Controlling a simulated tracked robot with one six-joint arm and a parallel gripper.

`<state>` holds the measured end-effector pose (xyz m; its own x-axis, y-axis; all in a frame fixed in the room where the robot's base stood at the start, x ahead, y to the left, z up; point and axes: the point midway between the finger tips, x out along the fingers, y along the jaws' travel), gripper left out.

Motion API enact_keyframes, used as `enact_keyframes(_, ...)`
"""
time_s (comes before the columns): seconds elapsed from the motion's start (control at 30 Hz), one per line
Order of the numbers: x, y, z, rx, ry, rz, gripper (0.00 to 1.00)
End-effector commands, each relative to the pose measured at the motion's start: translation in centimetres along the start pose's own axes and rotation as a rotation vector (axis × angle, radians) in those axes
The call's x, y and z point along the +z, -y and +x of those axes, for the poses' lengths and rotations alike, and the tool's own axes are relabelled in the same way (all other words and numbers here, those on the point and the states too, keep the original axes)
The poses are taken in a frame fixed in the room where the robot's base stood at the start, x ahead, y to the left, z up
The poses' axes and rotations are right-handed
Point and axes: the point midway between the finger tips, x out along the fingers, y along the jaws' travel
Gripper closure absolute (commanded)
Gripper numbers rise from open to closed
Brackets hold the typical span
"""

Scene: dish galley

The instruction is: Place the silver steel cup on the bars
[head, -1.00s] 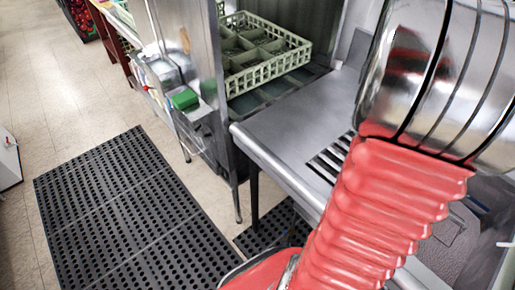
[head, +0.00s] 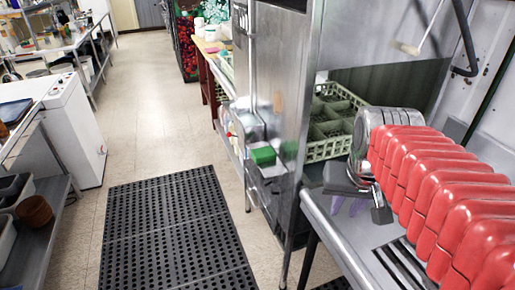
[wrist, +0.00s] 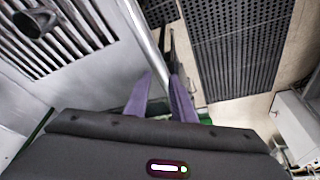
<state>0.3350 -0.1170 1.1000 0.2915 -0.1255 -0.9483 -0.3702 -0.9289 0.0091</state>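The bars (wrist: 62,38) are a slotted strip set in the steel counter, at the upper left of the wrist view. In the head view the bars (head: 402,262) show partly beside my red arm. A small dark grey metallic cup (wrist: 36,20) shows over the bars in the wrist view; it seems to rest on them, though contact is not clear. I cannot see it in the head view. My gripper (wrist: 162,92) has its two purple fingers apart with nothing between them, away from the cup. In the head view my gripper (head: 346,205) is over the counter's left end.
A green dish rack (head: 330,140) stands in the dishwasher beyond the counter (head: 345,245). A steel door panel (head: 275,80) rises to the left. A black perforated mat (head: 165,235) lies on the floor. A white cabinet (head: 72,125) stands at left.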

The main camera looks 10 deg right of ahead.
Motion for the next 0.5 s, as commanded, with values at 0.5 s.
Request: enact_keyframes(0.5, 7.4, 9.3, -1.1, -0.152, -0.163, -0.334, 0.77)
